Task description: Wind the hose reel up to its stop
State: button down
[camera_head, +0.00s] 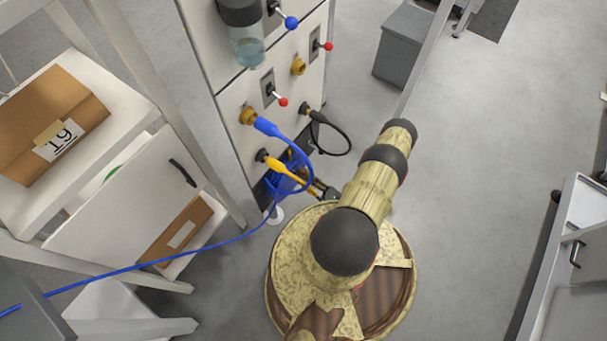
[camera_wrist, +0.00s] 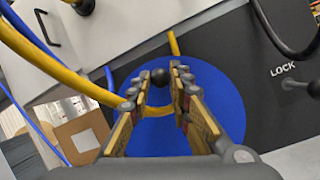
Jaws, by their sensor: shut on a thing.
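The hose reel is a blue disc (camera_wrist: 205,132) low on the cabinet's dark panel; part of it shows in the head view (camera_head: 284,180), largely hidden by cables and my arm. A black ball knob (camera_wrist: 160,76) stands in front of the disc. My gripper (camera_wrist: 160,88) is shut on this knob, one finger at each side. In the head view only part of my gripper (camera_head: 322,191) shows beside my arm. A blue hose (camera_head: 150,262) runs from the reel down and off to the left.
A yellow cable (camera_wrist: 60,72) loops close past my gripper. A lever marked LOCK (camera_wrist: 300,84) is right of the disc. The white cabinet (camera_head: 228,120) carries plugged cables and switches. A shelf with a box (camera_head: 50,115) stands left.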

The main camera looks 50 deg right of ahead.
jog(key=shift+f, duration=0.1)
jog(key=c, duration=1.6)
grip_release()
notch_tip(320, 180, up, 10)
jog(key=shift+r, duration=0.1)
jog(key=shift+c, duration=0.6)
